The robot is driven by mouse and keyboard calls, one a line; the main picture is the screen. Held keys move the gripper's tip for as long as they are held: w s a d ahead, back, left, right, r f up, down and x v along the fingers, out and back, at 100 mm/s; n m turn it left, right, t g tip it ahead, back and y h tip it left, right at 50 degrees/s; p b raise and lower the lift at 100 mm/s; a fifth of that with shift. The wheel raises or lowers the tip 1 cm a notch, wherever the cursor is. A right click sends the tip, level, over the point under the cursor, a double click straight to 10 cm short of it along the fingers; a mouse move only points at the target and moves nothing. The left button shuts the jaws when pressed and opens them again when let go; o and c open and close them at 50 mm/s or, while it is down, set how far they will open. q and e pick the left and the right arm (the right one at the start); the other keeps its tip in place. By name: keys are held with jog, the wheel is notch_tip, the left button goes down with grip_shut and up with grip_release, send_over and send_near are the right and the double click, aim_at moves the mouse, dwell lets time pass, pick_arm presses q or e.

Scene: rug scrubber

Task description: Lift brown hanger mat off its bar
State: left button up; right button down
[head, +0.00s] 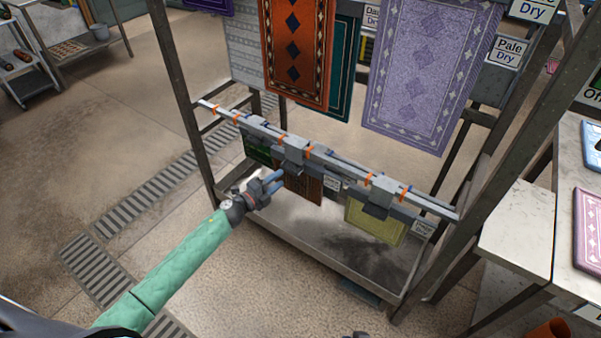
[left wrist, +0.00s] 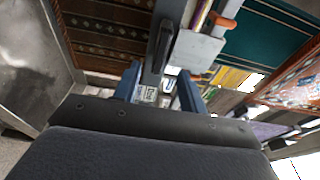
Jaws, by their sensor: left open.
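The brown mat (head: 304,187) hangs low from a grey hanger clip on the rack's lower bar (head: 330,163), between a green mat and a yellow mat. My left gripper (head: 274,181) is open and empty at the brown mat's upper left, just below the bar; I cannot tell whether it touches. In the left wrist view its blue fingers (left wrist: 160,88) stand apart, with a grey hanger part (left wrist: 195,48) beyond them. A brown patterned mat (left wrist: 110,40) fills the upper left there. My right gripper is not clearly in view.
A green mat (head: 257,150) and a yellow mat (head: 375,223) hang beside the brown one. An orange-brown mat (head: 296,45) and a purple mat (head: 425,70) hang above. A metal tray (head: 310,255) lies below. Rack posts stand at both sides; floor at left is open.

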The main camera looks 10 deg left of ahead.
aim_at(290, 172)
pick_arm(q)
jog(key=shift+p+x, duration=0.5)
jog(key=shift+x, duration=2.35)
pick_arm(e)
jog(key=shift+s+d+r, duration=0.1)
jog(key=shift+r, duration=1.05)
jog(key=shift+s+d+r, duration=0.1)
jog(key=shift+r, duration=1)
pick_arm(q)
jog(key=shift+d, duration=0.1)
grip_shut()
pick_arm(e)
jog(key=shift+f, duration=0.1)
